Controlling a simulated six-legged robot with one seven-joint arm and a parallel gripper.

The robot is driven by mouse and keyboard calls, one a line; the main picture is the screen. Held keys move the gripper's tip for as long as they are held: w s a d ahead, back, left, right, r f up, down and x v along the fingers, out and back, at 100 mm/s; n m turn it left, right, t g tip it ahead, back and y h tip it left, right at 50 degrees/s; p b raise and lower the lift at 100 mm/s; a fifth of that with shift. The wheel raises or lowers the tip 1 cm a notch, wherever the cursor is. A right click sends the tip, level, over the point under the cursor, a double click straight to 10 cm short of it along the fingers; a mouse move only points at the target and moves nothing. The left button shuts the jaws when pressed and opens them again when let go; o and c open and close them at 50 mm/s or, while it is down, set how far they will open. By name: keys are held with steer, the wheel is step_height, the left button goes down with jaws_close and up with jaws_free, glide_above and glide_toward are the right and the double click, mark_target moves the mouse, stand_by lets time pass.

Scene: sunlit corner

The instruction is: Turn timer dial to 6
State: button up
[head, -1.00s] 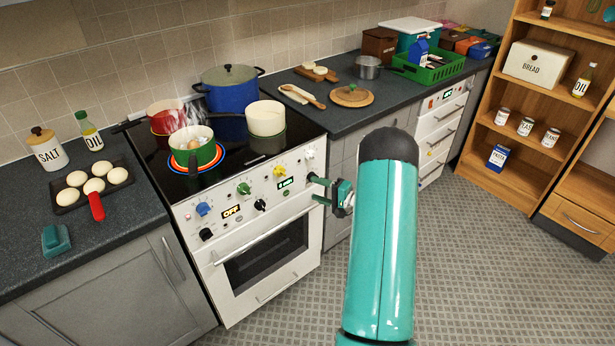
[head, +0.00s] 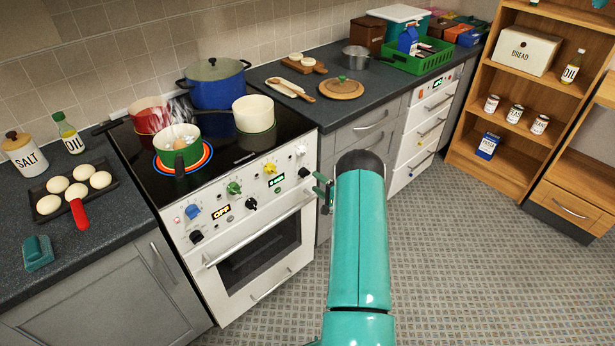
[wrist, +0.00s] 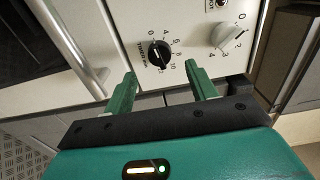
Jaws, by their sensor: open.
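The timer dial (wrist: 159,53) is a small black knob on the white stove panel, ringed by printed numbers up to 12. A pale mark shows on its face, but I cannot tell exactly which number it points to. In the head view the dial (head: 304,172) sits at the panel's right end, below a white knob. My gripper (wrist: 161,88) is open and empty. Its two green fingers point at the panel, spread to either side of the dial and short of it in the wrist view. In the head view my gripper (head: 322,189) is just right of the panel.
A white knob (wrist: 229,37) is beside the dial in the wrist view. The oven door handle (wrist: 75,45) is at its left. A lit green display (head: 276,180) is left of the dial. Pots, including a green one (head: 178,155), stand on the stove above.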

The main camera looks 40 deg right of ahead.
mark_target(307, 175)
steer(key=w, duration=0.5)
steer(key=shift+w+a, duration=0.1)
steer(key=shift+w, duration=0.3)
steer(key=c, duration=1)
